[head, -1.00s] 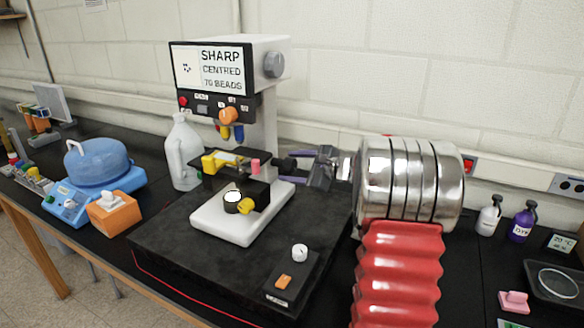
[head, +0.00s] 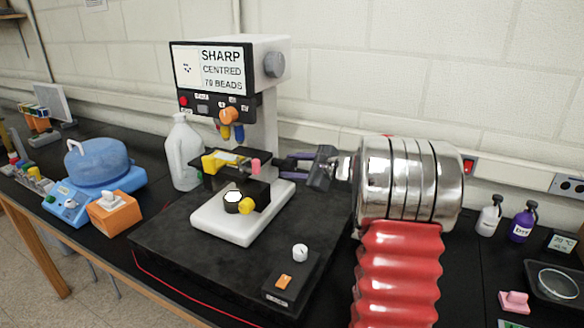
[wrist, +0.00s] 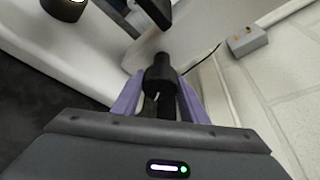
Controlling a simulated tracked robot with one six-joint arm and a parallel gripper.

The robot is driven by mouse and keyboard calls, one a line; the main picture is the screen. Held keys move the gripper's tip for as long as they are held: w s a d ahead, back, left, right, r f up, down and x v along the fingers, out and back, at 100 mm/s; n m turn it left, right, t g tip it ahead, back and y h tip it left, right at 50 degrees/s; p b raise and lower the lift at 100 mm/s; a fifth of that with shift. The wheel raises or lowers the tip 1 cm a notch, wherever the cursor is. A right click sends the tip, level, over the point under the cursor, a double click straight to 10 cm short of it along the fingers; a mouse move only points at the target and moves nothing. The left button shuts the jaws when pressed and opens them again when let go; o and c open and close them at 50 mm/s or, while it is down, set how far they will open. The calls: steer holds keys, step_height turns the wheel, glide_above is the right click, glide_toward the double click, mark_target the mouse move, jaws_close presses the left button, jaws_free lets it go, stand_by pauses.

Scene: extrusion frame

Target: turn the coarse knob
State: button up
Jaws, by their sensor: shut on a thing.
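The coarse knob, black and stepped, shows in the wrist view (wrist: 160,78) at the side of the white microscope (head: 268,95). My gripper (wrist: 160,103) is shut on this knob, with a purple finger on each side of it. In the head view my gripper (head: 290,166) reaches in from the right at the microscope's side, and the knob is mostly hidden by it. The microscope's screen (head: 210,68) reads "SHARP CENTRED" and a bead count of about 70. The black stage (head: 232,164) carries a slide with yellow parts.
A white jug (head: 184,152) stands left of the microscope. A blue domed device (head: 95,165) and an orange box (head: 113,212) are further left. A small control box (head: 291,278) lies in front. Bottles (head: 523,222) stand at the right.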

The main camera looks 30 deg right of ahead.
steer(key=shift+f, duration=0.1)
steer(key=shift+n+t+h, duration=0.3)
steer(key=shift+n, duration=0.6)
steer(key=o, duration=1)
steer(key=shift+s, duration=0.2)
steer(key=v, duration=1.3)
steer(key=shift+s, duration=0.3)
